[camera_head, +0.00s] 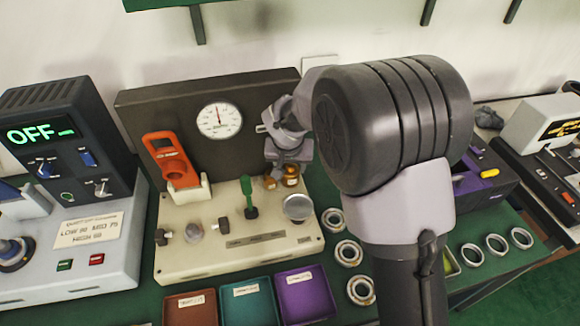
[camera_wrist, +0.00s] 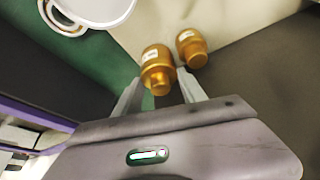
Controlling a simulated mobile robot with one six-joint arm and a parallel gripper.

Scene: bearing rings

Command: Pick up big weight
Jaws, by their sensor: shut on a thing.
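The big weight (camera_wrist: 156,66) is a brass knobbed cylinder with a pale label. It stands between the fingers of my gripper (camera_wrist: 160,80), which is shut on it. A smaller brass weight (camera_wrist: 191,47) stands close beside it, outside the fingers, in the wrist view. In the head view, my gripper (camera_head: 288,158) is over the back right part of the beige tester base. The big weight (camera_head: 291,176) shows just below it, with the smaller weight (camera_head: 269,183) to its left. The fingertips are partly hidden in the head view.
A round metal pan (camera_head: 298,207) is in front of the weights, and a green post (camera_head: 248,197) is left of it. A dial panel (camera_head: 221,121) rises behind. Several bearing rings (camera_head: 349,253) lie to the right. Brown, teal and purple trays (camera_head: 305,293) sit in front.

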